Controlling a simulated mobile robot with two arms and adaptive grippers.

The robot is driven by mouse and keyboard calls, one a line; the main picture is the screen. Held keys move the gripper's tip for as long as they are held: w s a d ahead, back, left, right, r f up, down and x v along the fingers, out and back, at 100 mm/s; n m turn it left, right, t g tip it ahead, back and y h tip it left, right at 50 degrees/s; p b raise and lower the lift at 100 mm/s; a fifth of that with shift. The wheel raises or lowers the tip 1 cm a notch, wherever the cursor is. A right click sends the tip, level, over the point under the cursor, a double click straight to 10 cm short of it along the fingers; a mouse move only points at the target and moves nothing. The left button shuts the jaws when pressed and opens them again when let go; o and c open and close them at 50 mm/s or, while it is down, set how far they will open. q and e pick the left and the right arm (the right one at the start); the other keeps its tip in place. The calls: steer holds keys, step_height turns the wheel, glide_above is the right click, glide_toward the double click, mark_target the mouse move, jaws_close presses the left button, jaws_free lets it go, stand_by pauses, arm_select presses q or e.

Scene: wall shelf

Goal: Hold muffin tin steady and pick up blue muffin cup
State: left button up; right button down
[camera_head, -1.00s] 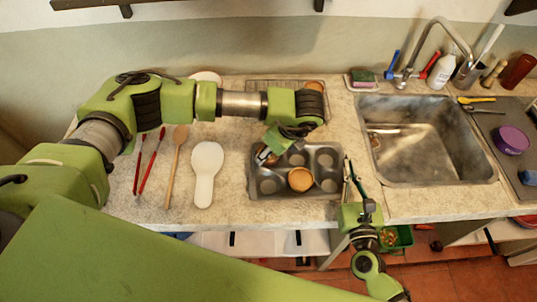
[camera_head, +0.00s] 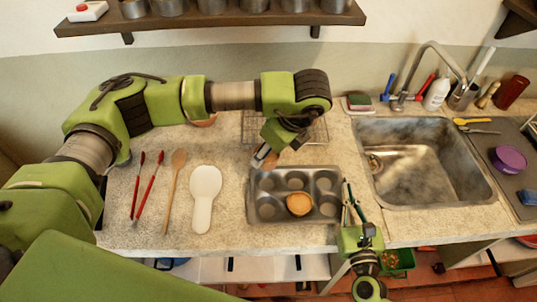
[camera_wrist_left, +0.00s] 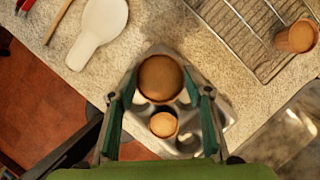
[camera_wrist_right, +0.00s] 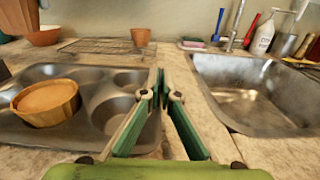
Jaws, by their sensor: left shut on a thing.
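The grey muffin tin (camera_head: 322,178) lies on the counter left of the sink. One brown muffin (camera_head: 299,204) sits in it; it also shows in the right wrist view (camera_wrist_right: 46,103). My left gripper (camera_head: 266,158) is shut on another muffin cup, above the tin's back left corner. The held muffin cup (camera_wrist_left: 160,78) looks brown from above in the left wrist view; I cannot make out a blue colour. My right gripper (camera_head: 352,190) is at the tin's right edge; its fingertips (camera_wrist_right: 162,80) are close together and appear shut on the rim.
A wire rack (camera_wrist_left: 240,35) behind the tin bears another muffin cup (camera_wrist_left: 297,37). A white spoon rest (camera_head: 205,195), a wooden spoon (camera_head: 175,190) and red-handled utensils lie left. The sink (camera_head: 430,165) is right. A shelf (camera_head: 215,22) hangs above.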

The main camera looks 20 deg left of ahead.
steer(key=c, duration=2.2)
jaws_free()
steer(key=v, duration=1.2)
